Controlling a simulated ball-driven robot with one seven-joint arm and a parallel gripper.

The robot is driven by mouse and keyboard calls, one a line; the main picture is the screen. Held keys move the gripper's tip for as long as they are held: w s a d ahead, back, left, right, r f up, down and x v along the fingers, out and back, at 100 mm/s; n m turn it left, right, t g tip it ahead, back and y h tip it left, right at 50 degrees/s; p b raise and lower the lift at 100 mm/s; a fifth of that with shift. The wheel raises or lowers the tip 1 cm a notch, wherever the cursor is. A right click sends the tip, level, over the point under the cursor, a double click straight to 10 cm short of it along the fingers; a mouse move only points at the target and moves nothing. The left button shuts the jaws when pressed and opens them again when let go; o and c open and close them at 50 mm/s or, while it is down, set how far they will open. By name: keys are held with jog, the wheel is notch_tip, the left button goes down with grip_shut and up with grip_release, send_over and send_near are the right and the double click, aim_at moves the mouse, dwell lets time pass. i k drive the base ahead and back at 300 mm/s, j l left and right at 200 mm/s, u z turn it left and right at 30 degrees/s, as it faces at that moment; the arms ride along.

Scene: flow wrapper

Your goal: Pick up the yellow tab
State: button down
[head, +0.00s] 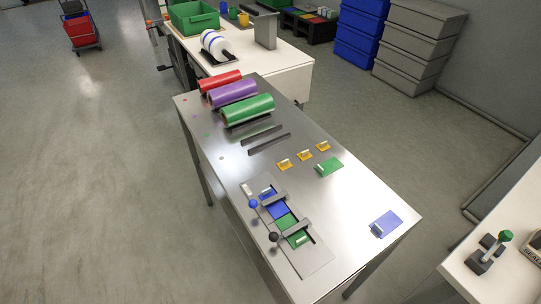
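Three small yellow-orange tabs lie in a slanting row on the steel table: a near one (285,163), a middle one (305,155) and a far one (323,146). Each seems to have a small pale raised part. The frame does not show which one is meant by the yellow tab. My gripper is not in view.
The steel table (345,220) holds red, purple and green rolls (248,109) at the back, two dark slots, a blue-and-green slide panel with ball levers (274,237), and a blue plate (386,223) at right. Bare steel lies in front of the tabs. A white bench (505,240) stands at right.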

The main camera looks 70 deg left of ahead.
aim_at(284, 165)
jog(key=u, duration=1.5)
jog(key=i+j+u, duration=0.45)
jog(key=i+j, duration=0.5)
jog(key=i, duration=0.1)
